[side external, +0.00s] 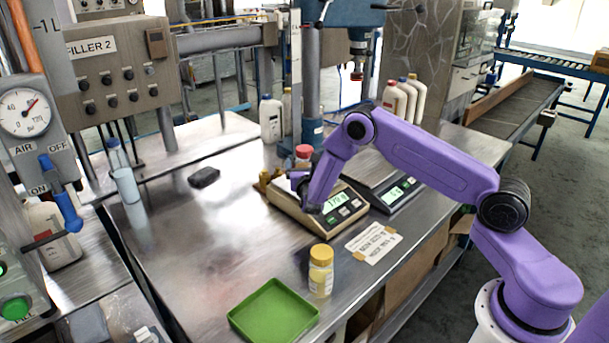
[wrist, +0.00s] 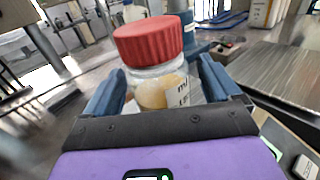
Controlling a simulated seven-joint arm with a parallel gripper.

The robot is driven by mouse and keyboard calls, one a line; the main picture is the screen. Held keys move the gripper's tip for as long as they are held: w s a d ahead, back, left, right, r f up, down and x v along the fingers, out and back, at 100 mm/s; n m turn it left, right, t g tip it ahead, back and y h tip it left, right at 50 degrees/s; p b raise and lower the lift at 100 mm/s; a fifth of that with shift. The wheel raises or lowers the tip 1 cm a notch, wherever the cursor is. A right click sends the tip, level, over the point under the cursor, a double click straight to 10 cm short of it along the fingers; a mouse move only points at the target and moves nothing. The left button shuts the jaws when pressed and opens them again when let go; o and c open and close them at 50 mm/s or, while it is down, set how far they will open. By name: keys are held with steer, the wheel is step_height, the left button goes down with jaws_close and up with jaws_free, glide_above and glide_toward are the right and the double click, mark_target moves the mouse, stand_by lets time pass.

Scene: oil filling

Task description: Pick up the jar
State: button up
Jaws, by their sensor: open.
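A clear jar with a red lid (wrist: 150,42) and yellowish contents shows large in the wrist view, with a white label on its right side. In the side view its red lid (side external: 304,151) shows above the beige scale (side external: 346,226), and my gripper hides most of its body. My gripper (wrist: 162,70) is open, with one blue finger on each side of the jar. I cannot tell whether either finger touches it. A second jar, with a yellow lid (side external: 321,254), stands upright on the table beside the green tray (side external: 234,318).
A darker scale (side external: 408,196) stands right of the beige one. A paper label (side external: 374,243) lies in front of them. A small black object (side external: 204,177) and a clear bottle (side external: 124,180) are on the left. Several white bottles stand behind. The table's left middle is clear.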

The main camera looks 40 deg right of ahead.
mark_target(305, 159)
steer(key=c, duration=1.3)
steer(key=shift+o, duration=0.2)
steer(key=shift+r, duration=0.5)
step_height(305, 159, up, 2)
steer(key=shift+r, duration=0.1)
steer(key=s+a+r, duration=0.2)
steer(key=s+r, duration=0.8)
steer(key=s, duration=0.4)
steer(key=shift+a, duration=0.15)
